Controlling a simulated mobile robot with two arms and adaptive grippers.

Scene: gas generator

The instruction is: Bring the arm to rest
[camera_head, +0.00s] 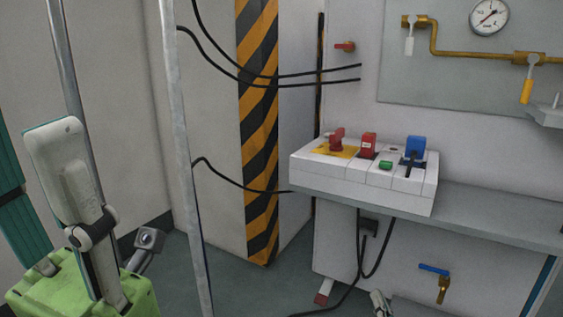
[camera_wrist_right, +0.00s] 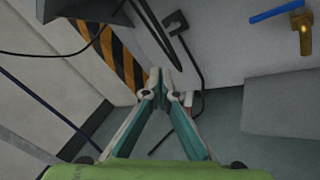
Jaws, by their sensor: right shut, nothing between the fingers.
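My right gripper (camera_head: 380,303) shows only as a small pale tip at the bottom edge of the head view, below the shelf. In the right wrist view its two white and teal fingers (camera_wrist_right: 162,78) meet at the tips. It is shut and holds nothing. Behind it are the floor, the panel's lower wall and a black plug (camera_wrist_right: 175,22) with its cable. At the lower left of the head view a green body with a white link and a black joint stands close to the camera.
A grey shelf (camera_head: 500,212) carries a control box (camera_head: 340,172) with red, green and blue controls. Below hang black cables and a blue-handled valve (camera_head: 436,270). A striped column (camera_head: 258,130) and a metal pole (camera_head: 180,150) stand left. Floor between them is clear.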

